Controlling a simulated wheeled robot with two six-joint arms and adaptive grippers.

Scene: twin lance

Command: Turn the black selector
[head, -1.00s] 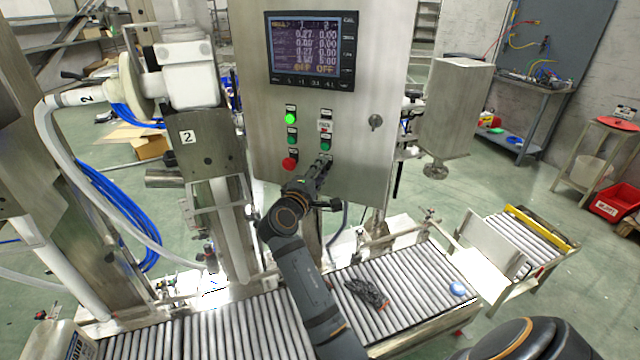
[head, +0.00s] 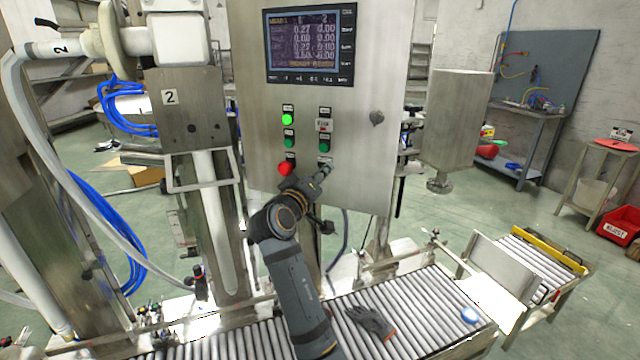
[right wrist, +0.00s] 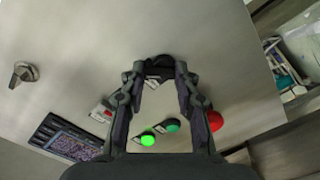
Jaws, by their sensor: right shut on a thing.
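The black selector (right wrist: 160,61) is on the metal panel, below the right-hand column of buttons in the head view. In the right wrist view it is between my right fingertips, partly covered by them. My right gripper (head: 323,170) is at the panel, shut on the selector; it also shows in the right wrist view (right wrist: 156,75). In the head view the gripper hides the selector, so I cannot tell its angle. My left gripper is in neither view.
The control panel (head: 365,165) carries a lit green button (head: 287,119), a red button (head: 285,168), other buttons and a screen (head: 310,47). A roller conveyor (head: 420,310) lies below, with a dark glove (head: 372,322) on it. A metal latch (head: 377,117) is right of the buttons.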

